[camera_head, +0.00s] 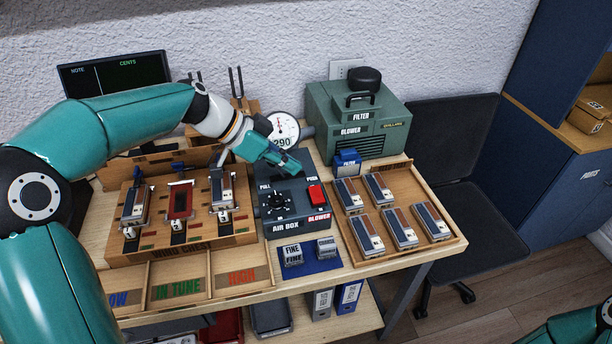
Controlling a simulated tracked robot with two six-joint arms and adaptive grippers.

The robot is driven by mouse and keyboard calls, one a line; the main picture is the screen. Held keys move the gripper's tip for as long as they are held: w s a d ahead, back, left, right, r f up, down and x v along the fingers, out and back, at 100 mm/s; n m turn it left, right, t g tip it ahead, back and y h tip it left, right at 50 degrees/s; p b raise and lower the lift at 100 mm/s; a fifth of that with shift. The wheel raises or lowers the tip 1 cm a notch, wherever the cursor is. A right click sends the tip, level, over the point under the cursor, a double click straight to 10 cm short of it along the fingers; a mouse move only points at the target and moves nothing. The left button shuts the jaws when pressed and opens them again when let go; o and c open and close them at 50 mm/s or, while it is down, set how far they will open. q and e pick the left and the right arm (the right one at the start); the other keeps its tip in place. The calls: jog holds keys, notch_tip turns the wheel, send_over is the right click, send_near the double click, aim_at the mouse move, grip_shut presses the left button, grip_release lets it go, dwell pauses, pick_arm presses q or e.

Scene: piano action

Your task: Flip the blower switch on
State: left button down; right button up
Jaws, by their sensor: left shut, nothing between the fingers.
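I cannot tell which way the rocker is tilted. My right gripper is out of view; only part of that arm shows at the bottom right.
The green blower and filter unit (388,118) stands behind on the right. A round gauge (283,130) is behind my left gripper. A wooden tray (440,250) with several reed pieces lies right, a wooden jig (150,242) left. Small FINE and COARSE blocks sit in front on a blue mat (312,266).

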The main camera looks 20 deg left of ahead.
pick_arm(q)
jog(key=shift+s+v, duration=0.2)
jog(key=shift+v, duration=1.5)
jog(key=shift+d, duration=0.2)
jog(key=shift+f, duration=0.1)
